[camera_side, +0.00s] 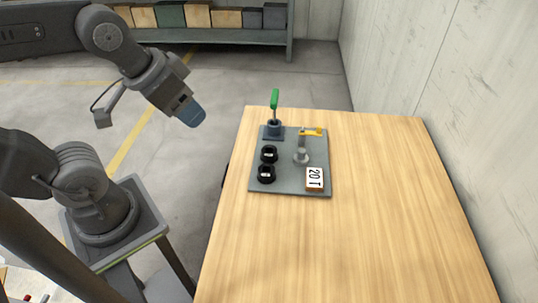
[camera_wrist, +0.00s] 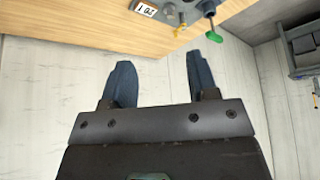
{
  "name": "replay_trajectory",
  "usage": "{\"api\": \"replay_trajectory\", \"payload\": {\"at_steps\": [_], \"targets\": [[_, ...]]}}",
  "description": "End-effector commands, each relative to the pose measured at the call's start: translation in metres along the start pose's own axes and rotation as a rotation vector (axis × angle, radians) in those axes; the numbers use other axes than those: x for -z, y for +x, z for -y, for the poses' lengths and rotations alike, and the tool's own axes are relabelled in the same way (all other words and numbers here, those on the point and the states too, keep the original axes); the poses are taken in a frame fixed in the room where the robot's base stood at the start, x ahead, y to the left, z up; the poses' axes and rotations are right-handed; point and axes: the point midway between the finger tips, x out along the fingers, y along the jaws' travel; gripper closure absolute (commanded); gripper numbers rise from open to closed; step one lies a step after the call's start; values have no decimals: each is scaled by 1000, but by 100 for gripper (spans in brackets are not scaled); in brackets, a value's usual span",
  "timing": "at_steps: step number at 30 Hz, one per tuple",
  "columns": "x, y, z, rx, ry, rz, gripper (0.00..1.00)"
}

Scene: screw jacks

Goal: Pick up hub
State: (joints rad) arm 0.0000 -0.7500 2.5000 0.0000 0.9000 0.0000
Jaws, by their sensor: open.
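A grey plate (camera_side: 290,188) lies on the wooden table and carries several parts. Two black round parts (camera_side: 268,154) (camera_side: 266,174) with small white marks sit on its left side. A blue-grey round base (camera_side: 273,131) with an upright green-tipped handle (camera_side: 274,99) stands at the back left. A grey round post (camera_side: 301,156) with a yellow piece (camera_side: 312,132) stands at the back right. I cannot tell for certain which part is the hub. My gripper (camera_side: 190,113) is open and empty, in the air left of the table; its fingers also show apart in the wrist view (camera_wrist: 163,68).
A block labelled 20 T (camera_side: 314,178) sits at the plate's front right; it shows in the wrist view (camera_wrist: 146,10). The wooden table (camera_side: 340,240) is clear in front and to the right. A wall stands right of it. A shelf with boxes (camera_side: 215,36) is behind.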

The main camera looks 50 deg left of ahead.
Motion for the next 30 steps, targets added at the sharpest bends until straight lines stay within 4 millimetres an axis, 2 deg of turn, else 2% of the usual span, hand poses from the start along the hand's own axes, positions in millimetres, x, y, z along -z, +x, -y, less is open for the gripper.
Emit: {"api": "replay_trajectory", "payload": {"at_steps": [1,9,17,20,23,26,30], "targets": [[0,0,0,0,0,0,41],[0,0,0,0,0,0,17],[3,1,0,4,16,7,17],[14,6,3,18,83,37,17],[33,18,6,39,213,91,17],[57,38,12,59,384,162,17],[88,74,18,71,628,263,17]]}}
